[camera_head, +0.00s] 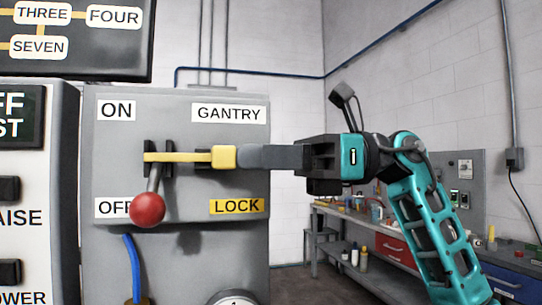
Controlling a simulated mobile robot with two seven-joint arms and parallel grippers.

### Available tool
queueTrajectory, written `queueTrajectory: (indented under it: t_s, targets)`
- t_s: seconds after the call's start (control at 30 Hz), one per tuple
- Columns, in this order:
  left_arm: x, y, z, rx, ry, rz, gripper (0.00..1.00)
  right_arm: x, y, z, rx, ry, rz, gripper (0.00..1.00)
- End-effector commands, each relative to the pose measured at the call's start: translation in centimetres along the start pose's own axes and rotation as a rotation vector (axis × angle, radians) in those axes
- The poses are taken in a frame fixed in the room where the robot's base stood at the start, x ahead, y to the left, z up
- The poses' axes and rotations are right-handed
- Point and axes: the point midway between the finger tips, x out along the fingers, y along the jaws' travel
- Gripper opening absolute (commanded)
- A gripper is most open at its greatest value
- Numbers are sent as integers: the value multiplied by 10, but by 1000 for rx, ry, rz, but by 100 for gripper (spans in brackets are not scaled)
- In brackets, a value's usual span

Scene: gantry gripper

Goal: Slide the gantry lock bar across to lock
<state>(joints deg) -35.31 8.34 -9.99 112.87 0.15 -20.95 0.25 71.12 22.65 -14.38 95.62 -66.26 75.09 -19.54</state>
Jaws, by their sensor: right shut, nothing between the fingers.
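The yellow gantry lock bar (183,157) lies level across the grey gantry panel (185,115). Its left end crosses the dark brackets and passes over the lever stem. A thicker yellow block (223,156) forms its right end. My right gripper (240,156) reaches in from the right with its grey fingers shut and empty. The fingertips are at the right side of the yellow block; whether they touch it I cannot tell. The lever's red ball (148,210) hangs low, partly covering the OFF label. My left gripper is not in view.
A yellow LOCK label (236,206) is below the bar. A black sign (75,40) and a button panel (35,190) stand at the left. A workbench (390,245) with tools is behind my right arm. Open room lies right of the panel.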

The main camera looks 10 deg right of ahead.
Motion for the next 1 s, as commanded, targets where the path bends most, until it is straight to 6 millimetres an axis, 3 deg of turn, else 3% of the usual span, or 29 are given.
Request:
queueTrajectory:
  t_s: [0.1,0.23,0.7,1.0]
  targets:
    - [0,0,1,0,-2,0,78,1,1,-1,-2,2,6,0]
    - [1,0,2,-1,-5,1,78,-12,0,-1,-2,4,2,0]
    - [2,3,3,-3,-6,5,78,-111,0,-1,1,-3,-3,0]
    - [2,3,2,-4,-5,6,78,-134,0,-1,0,-4,-1,0]
